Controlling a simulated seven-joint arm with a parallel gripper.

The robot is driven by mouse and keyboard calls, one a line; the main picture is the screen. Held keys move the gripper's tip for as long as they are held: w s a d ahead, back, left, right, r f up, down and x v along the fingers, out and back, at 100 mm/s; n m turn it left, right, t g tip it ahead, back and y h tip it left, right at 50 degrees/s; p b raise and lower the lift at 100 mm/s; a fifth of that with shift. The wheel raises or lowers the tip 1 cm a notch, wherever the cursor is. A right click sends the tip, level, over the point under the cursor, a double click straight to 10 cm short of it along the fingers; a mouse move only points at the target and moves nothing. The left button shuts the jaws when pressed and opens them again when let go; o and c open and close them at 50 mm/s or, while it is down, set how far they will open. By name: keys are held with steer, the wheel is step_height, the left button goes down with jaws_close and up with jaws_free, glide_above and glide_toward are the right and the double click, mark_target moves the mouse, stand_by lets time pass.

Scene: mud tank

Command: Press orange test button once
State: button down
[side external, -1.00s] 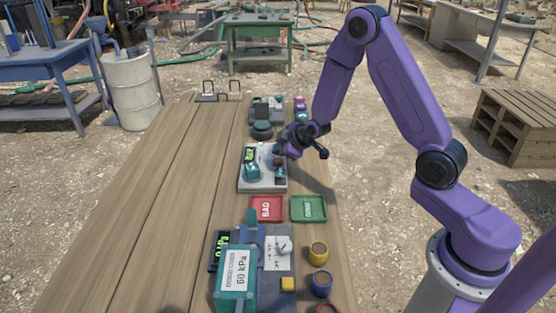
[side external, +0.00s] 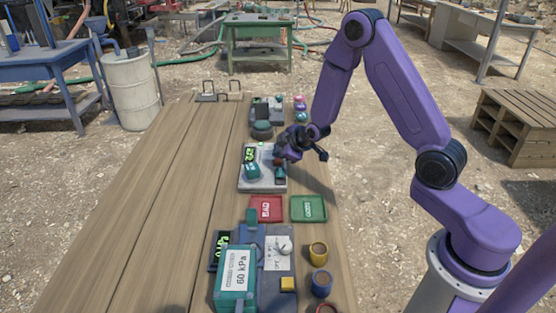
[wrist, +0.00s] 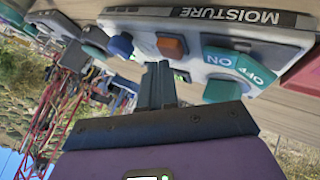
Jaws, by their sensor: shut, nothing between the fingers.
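The moisture unit (side external: 252,184), a pale box with a dark label strip, sits on the table in the side external view; it also shows upside down in the wrist view (wrist: 215,30). The orange button (wrist: 171,46) stands on its face, between a blue knob (wrist: 121,45) and a teal ON/OFF switch (wrist: 238,66). My gripper (wrist: 158,68) is shut and empty. Its tips are close to the orange button, slightly left of it in the wrist view; I cannot tell whether they touch. In the side external view my gripper (side external: 279,155) is over the unit's back right part and hides some of it.
Red BAD (side external: 266,216) and green (side external: 309,219) trays lie in front of the unit. A teal 60 kPa device (side external: 237,283) and small pots (side external: 318,251) are nearer the camera. Another device (side external: 266,112) stands behind. The table's left half is clear.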

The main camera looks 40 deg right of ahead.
mark_target(280, 161)
steer(key=shift+f, duration=0.5)
stand_by(0.7)
steer(key=shift+r, duration=0.95)
steer(key=shift+r, duration=2.5)
